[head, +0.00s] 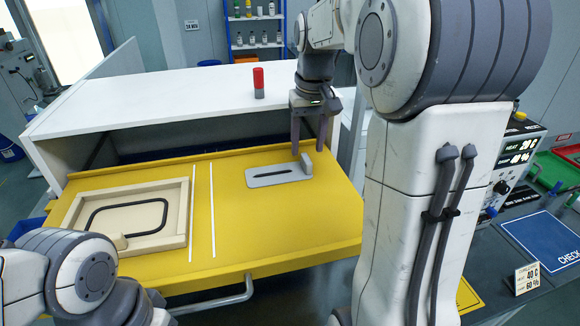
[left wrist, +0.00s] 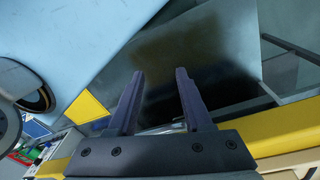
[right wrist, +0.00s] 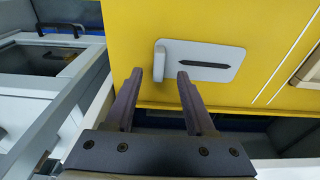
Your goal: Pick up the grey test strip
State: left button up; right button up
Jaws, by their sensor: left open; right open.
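A flat light grey plate (head: 264,178) with a dark slot lies on the yellow panel (head: 250,225). A small upright pale grey block (head: 307,166) stands at its right end. No other piece clearly shows as a grey test strip. My right gripper (head: 308,152) is open and empty, pointing down over the block. In the right wrist view the plate (right wrist: 215,53) lies ahead, and the block (right wrist: 160,60) shows between the fingertips; I cannot tell whether they touch it. My left gripper (left wrist: 160,75) is open and empty in the left wrist view, and hidden in the head view.
A wooden frame (head: 182,215) with a dark loop track and a small block sits on the panel's left. Two white lines run beside it. A red and grey cylinder (head: 259,84) stands on the white top (head: 160,98). A metal handle (head: 220,300) projects from the front edge.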

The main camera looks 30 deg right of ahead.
aim_at(307, 158)
jog(key=f, duration=0.4)
jog(key=shift+w+d+p, duration=0.15)
jog(key=shift+w+p, duration=0.15)
jog(key=shift+p, duration=0.1)
grip_shut()
